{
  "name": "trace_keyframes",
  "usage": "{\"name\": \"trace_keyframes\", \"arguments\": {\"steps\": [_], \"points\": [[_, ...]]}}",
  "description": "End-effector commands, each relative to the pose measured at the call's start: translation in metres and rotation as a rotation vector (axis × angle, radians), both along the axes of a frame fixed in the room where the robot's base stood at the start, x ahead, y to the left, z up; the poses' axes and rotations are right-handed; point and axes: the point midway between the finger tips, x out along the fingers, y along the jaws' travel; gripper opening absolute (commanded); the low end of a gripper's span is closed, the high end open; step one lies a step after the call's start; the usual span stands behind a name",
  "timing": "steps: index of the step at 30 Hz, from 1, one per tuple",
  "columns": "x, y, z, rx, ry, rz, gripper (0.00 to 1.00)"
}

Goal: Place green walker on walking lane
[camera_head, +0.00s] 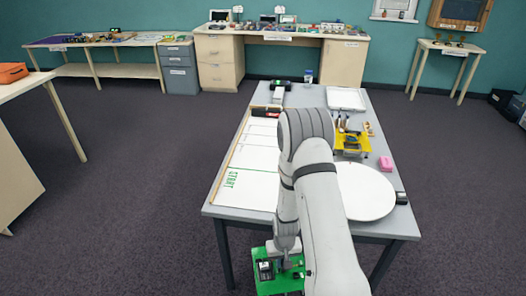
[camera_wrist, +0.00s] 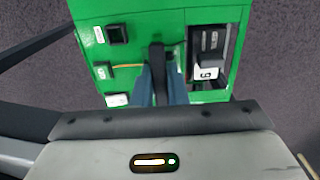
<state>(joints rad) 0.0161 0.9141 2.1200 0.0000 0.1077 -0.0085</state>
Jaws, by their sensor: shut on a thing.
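The green walker (camera_head: 266,281) is at the bottom of the head view, in front of the table's near edge and partly hidden by my arm. In the wrist view the green walker (camera_wrist: 168,20) fills the top, with black and white parts on its green body. My gripper (camera_wrist: 158,75) is shut on a part at the middle of the walker and holds it over the dark floor. In the head view the fingertips are hard to make out. The walking lane (camera_head: 255,160) is a white strip with a wooden border and a green START label on the table's left side.
A dark object (camera_head: 265,112) lies at the lane's far end. The lane's near part is clear.

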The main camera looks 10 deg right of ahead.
Motion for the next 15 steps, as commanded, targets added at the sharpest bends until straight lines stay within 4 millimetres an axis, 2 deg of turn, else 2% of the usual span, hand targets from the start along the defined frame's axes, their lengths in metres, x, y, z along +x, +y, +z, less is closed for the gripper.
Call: {"name": "trace_keyframes", "arguments": {"steps": [5, 11, 15], "points": [[0.001, 0.001, 0.020, 0.000, -0.001, 0.003, 0.00], [0.003, 0.001, 0.054, 0.000, -0.006, 0.004, 0.00], [0.009, 0.002, 0.091, 0.000, -0.010, 0.015, 0.00]]}}
